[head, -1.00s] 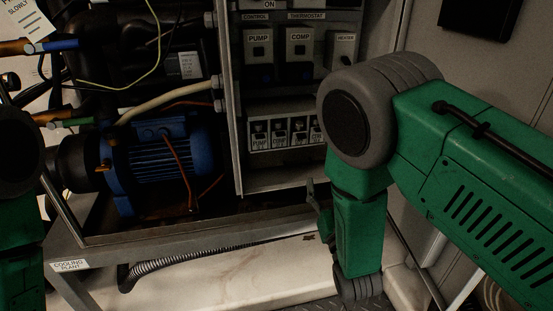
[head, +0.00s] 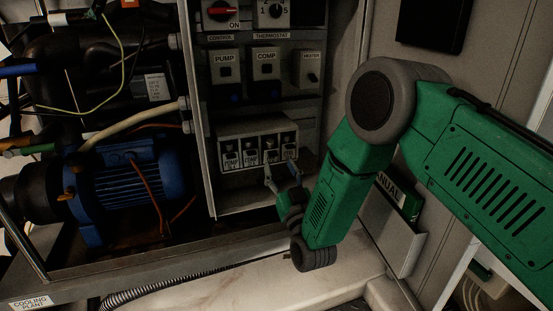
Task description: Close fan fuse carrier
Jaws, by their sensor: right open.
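A row of fuse carriers (head: 250,157) sits in a grey holder low in the open control box. The labels under them are too small to read surely, so I cannot tell which one is the fan carrier or whether any stands open. My right gripper (head: 281,178) is open, with its thin fingers just below and in front of the right half of the row. A fingertip overlaps the holder's lower edge in the picture; I cannot tell whether it touches. My left gripper is out of view.
Above the row are PUMP (head: 226,70), COMP (head: 265,66) and HEATER (head: 309,70) switches, a red rotary switch (head: 221,12) and a thermostat dial (head: 274,11). A blue motor (head: 125,185) stands left of the box wall. A manual holder (head: 392,235) hangs at right.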

